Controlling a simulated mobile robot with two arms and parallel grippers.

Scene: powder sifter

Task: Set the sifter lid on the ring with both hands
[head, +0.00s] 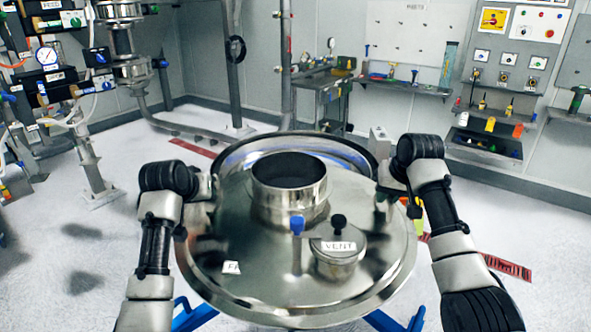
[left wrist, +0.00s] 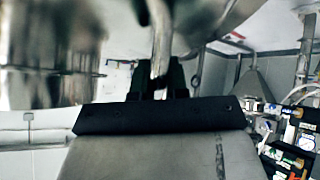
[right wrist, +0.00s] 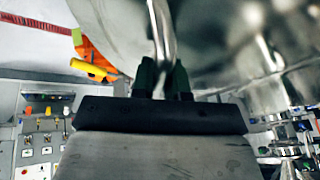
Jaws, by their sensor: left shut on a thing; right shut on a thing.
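The sifter lid (head: 268,262) is a wide, shiny steel disc with an open collar (head: 290,200) and a small cap marked VENT (head: 338,260). My left gripper (head: 210,187) is shut on the lid's left side, and my right gripper (head: 386,195) is shut on its right side. In the left wrist view the fingers (left wrist: 162,80) pinch a thin metal part of the lid; the right wrist view shows the same with the right fingers (right wrist: 165,80). The ring (head: 338,149) shows as a curved steel rim behind the lid. The lid hides most of it, and I cannot tell the gap between them.
Blue legs (head: 195,316) show below the lid. Piping with gauges (head: 47,57) stands at the left. A workbench (head: 330,88) and a control panel (head: 508,60) are at the back. An orange and yellow object (right wrist: 95,55) shows near my right gripper. The floor around is mostly clear.

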